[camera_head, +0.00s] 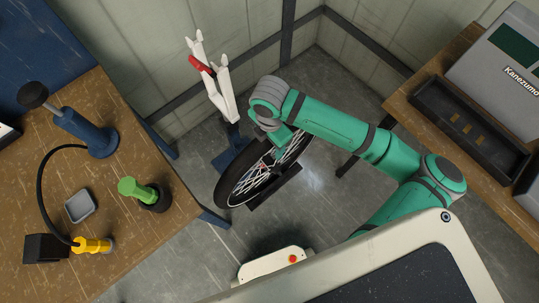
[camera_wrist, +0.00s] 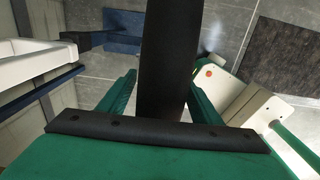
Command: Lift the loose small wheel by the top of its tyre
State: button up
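The small wheel, with a black tyre (camera_head: 222,188) and pale spokes, stands roughly upright near the floor in the head view. My gripper (camera_head: 282,143) is at the upper part of the wheel, partly hidden by my own wrist. In the wrist view the black tyre (camera_wrist: 168,65) runs between the two green fingers of my gripper (camera_wrist: 163,82). The fingers are spread, one on each side of the tyre. A slim gap shows beside the left finger; contact at the right fingertip cannot be made out.
A dark low bar (camera_head: 277,188) lies beside the wheel. A white repair stand with a red part (camera_head: 201,66) rises behind it. A wooden bench (camera_head: 130,240) with tools is at left; another bench (camera_head: 455,45) with a black tray (camera_head: 470,128) is at right.

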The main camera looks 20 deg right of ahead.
grip_shut()
jog(key=shift+r, duration=0.1)
